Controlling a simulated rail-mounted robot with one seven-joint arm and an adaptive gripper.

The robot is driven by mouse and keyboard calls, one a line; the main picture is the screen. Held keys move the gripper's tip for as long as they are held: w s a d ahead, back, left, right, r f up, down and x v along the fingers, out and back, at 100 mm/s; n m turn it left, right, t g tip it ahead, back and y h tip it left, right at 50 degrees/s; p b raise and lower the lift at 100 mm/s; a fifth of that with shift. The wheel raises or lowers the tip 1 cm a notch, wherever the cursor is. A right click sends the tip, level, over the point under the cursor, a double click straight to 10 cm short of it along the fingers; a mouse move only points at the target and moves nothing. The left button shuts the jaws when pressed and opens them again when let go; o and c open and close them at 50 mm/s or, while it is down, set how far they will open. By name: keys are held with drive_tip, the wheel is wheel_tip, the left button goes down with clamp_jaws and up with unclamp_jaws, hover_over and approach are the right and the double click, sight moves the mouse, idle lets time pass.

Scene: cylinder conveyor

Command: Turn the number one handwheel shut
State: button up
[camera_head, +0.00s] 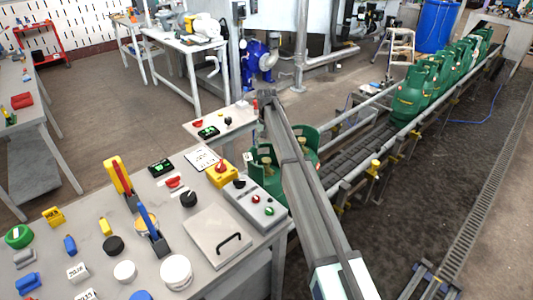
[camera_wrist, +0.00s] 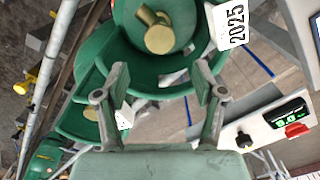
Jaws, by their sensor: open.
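In the wrist view, a green gas cylinder (camera_wrist: 185,75) with a brass valve (camera_wrist: 157,33) at its top fills the upper middle. No round handwheel and no number one can be made out on it. A second green cylinder (camera_wrist: 85,120) lies to the left, partly hidden. In the head view, green cylinders (camera_head: 268,178) stand beside my arm, which hides my gripper.
A conveyor (camera_head: 350,160) carries several green cylinders (camera_head: 412,95) towards the back right. The near workbench (camera_head: 215,275) holds loose parts, a grey button box (camera_head: 255,205) and a yellow box with a red knob (camera_head: 220,174). A small side table carries a display (camera_wrist: 287,112) and a black knob (camera_wrist: 243,138).

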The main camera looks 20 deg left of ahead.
wheel_tip(320, 180, up, 5)
drive_tip(key=shift+f, duration=0.1)
idle(0.5)
